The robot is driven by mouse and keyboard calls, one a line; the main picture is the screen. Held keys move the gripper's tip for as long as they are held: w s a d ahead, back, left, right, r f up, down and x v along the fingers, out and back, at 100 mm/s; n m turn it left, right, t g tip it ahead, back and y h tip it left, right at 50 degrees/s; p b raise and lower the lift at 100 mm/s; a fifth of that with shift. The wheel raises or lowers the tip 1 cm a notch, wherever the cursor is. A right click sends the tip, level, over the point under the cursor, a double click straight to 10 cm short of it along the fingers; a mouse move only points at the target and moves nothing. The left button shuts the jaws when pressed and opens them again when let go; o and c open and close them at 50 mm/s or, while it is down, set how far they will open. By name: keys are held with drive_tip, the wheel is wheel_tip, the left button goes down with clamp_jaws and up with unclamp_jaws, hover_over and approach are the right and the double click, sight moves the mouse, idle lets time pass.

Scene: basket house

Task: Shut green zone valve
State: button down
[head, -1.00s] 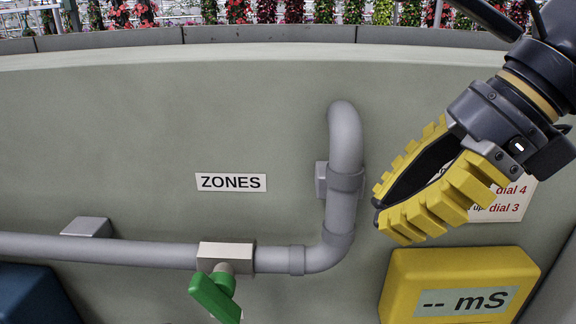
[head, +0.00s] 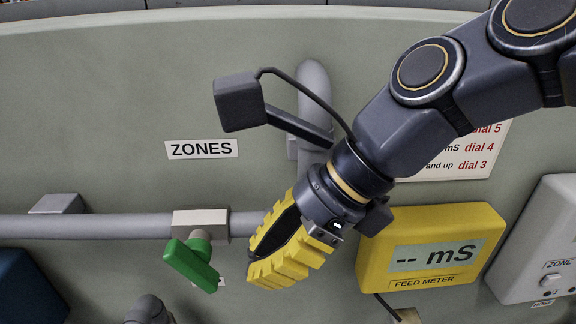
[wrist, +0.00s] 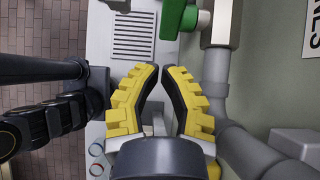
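The green valve handle (head: 193,263) hangs from a beige valve body (head: 200,223) on the grey pipe, angled down to the right across the pipe's line. My gripper (head: 252,262), with yellow ribbed fingers, is just right of the handle and in front of the pipe, apart from it in the picture. In the wrist view the fingertips (wrist: 161,70) nearly meet, with a thin gap and nothing held. The green handle (wrist: 172,17) shows ahead of them at the top edge, partly cut off, and the valve body (wrist: 221,24) stands to its right.
The grey pipe (head: 105,227) runs along the wall and rises behind my arm. A ZONES label (head: 201,149) is above the valve. A yellow feed meter (head: 430,250) is right of my gripper, and another grey pipe (head: 149,310) stands below the valve.

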sight(212, 290)
drive_tip(key=shift+a+f, duration=0.55)
drive_tip(key=shift+a, duration=0.35)
drive_tip(key=shift+a+f, duration=0.55)
drive_tip(key=shift+a, duration=0.35)
drive_tip(key=shift+f, duration=0.1)
drive_tip(key=shift+a+f+y, duration=0.2)
drive_tip(key=shift+a+y, duration=0.1)
drive_tip(key=shift+y, duration=0.3)
drive_tip(key=shift+a+f+y, duration=0.1)
drive_tip(key=shift+f+y, duration=0.1)
drive_tip(key=shift+y, duration=0.6)
drive_tip(key=shift+f, duration=0.15)
drive_tip(key=shift+a+f, duration=0.15)
drive_tip(key=shift+s+a+f, duration=0.1)
drive_tip(key=shift+s+a, duration=0.1)
